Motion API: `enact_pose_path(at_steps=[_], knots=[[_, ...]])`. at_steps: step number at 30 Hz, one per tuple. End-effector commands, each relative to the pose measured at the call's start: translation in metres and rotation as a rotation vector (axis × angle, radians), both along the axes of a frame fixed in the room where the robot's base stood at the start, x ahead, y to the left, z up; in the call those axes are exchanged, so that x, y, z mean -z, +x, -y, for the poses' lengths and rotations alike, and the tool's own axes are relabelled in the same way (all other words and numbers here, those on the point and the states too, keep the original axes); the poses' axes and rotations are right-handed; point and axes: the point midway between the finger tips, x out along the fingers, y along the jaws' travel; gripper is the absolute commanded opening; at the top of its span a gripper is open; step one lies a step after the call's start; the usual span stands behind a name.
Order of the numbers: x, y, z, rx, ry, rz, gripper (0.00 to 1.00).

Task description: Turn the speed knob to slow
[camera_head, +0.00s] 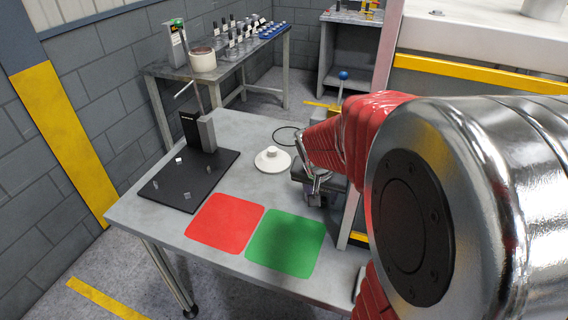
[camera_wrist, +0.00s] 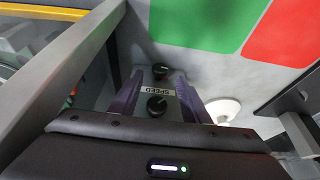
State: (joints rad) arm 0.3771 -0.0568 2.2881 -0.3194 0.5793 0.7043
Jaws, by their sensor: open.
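In the wrist view a pale label reading SPEED (camera_wrist: 157,92) appears upside down between two dark round knobs. The nearer knob (camera_wrist: 157,106) almost touches the label; the farther knob (camera_wrist: 160,71) sits beyond it. The nearer knob has a light mark, but its setting is too small to read. My gripper (camera_wrist: 159,82) is open, with one finger on each side of the label and knobs; contact cannot be told. In the head view my gripper (camera_head: 316,180) is above the right part of the grey table (camera_head: 240,130), hiding much of the device there, and the knobs do not show.
Green (camera_head: 286,243) and red (camera_head: 224,223) mats lie at the table's front. A white round-based piece (camera_head: 272,160) stands left of my gripper. A black base with an upright stand (camera_head: 205,135) is farther left. A machine frame (camera_head: 362,190) rises close on the right.

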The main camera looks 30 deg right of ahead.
Motion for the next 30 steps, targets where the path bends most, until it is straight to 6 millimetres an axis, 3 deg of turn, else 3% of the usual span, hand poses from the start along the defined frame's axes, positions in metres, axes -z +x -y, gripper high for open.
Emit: enact_pose_path(at_steps=[15, 26, 30], knots=[[0.049, 0.013, 0.015, 0.000, 0.001, -0.002, 0.42], [0.051, 0.014, 0.016, 0.000, 0.000, 0.000, 0.42], [0.051, 0.014, 0.016, 0.000, 0.000, 0.000, 0.33]])
